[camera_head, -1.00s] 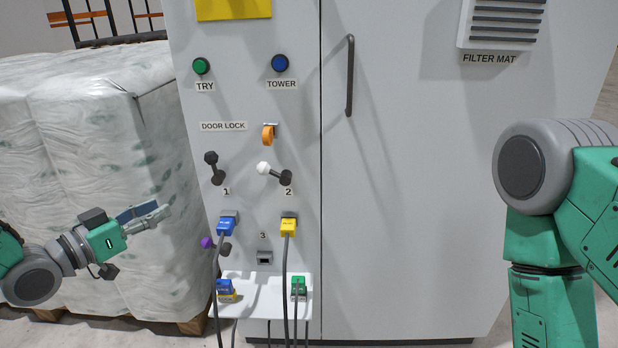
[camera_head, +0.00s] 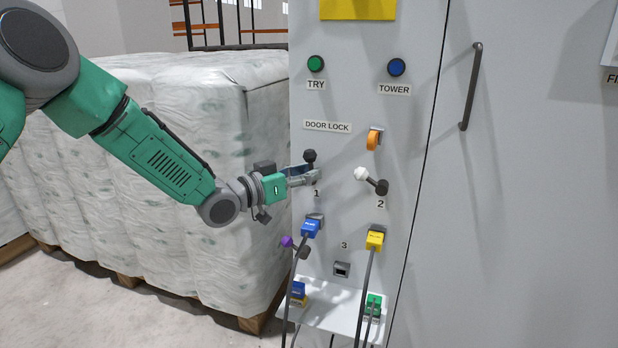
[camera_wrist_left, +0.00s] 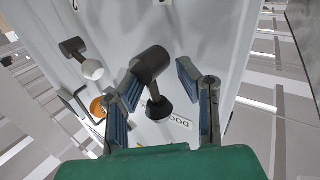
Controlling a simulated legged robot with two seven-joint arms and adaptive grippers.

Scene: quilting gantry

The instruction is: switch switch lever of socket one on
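The switch lever of socket one is black, with its knob (camera_head: 309,156) pointing up above the label "1" on the grey cabinet. My left gripper (camera_head: 314,175) is at this lever and hides most of its lower part. In the left wrist view the lever (camera_wrist_left: 150,64) stands between the two blue-padded fingers of my left gripper (camera_wrist_left: 160,80). The fingers are open, with visible gaps to the lever. Socket one (camera_head: 311,228) holds a blue plug below the lever. My right gripper is out of view.
The white-tipped lever of socket two (camera_head: 372,181) is close on the right. The orange door lock (camera_head: 374,139) is above it. A yellow plug (camera_head: 375,239), a purple-tipped lever (camera_head: 296,246) and a small shelf (camera_head: 335,315) are below. Wrapped pallet goods (camera_head: 190,170) stand behind my left arm.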

